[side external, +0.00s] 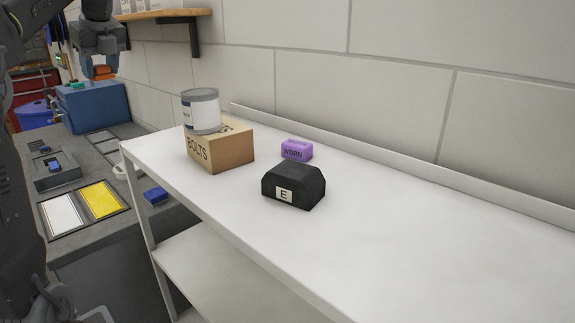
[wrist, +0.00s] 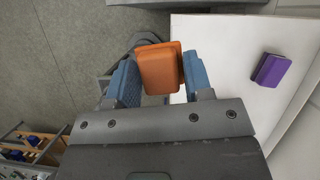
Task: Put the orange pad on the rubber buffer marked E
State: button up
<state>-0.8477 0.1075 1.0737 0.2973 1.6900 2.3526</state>
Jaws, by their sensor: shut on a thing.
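The orange pad (side external: 104,73) is held in my gripper (side external: 101,69), high at the upper left in the side external view, above the blue box. In the wrist view the orange pad (wrist: 157,68) sits between the two blue fingers of my gripper (wrist: 162,74), which are shut on it. The rubber buffer marked E (side external: 293,187) is a black block with sloped top edges on the white shelf. Its top is bare, and my gripper is well away from it to the left and back.
A cardboard BOLTS box (side external: 228,151) with a grey-lidded can (side external: 201,112) on top stands on the white shelf (side external: 400,220), left of the buffer. A purple block marked WORN (side external: 297,150) is behind the buffer. The shelf's right side is clear. A blue box (side external: 93,106) stands at left.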

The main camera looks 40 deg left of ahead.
notch_tip(320, 180, up, 4)
jog(key=shift+r, duration=0.25)
jog(key=w+d+m+t, duration=0.1)
jog(key=w+d+m, duration=0.3)
jog(key=w+d, duration=0.25)
jog(key=m+t+h, duration=0.3)
jog(key=m+t, duration=0.1)
jog(key=m, duration=0.7)
send_over(295, 167)
jog(key=s, duration=0.1)
jog(key=f, duration=1.2)
jog(key=shift+d+f, duration=0.1)
jog(key=shift+d, duration=0.15)
jog(key=shift+f, duration=2)
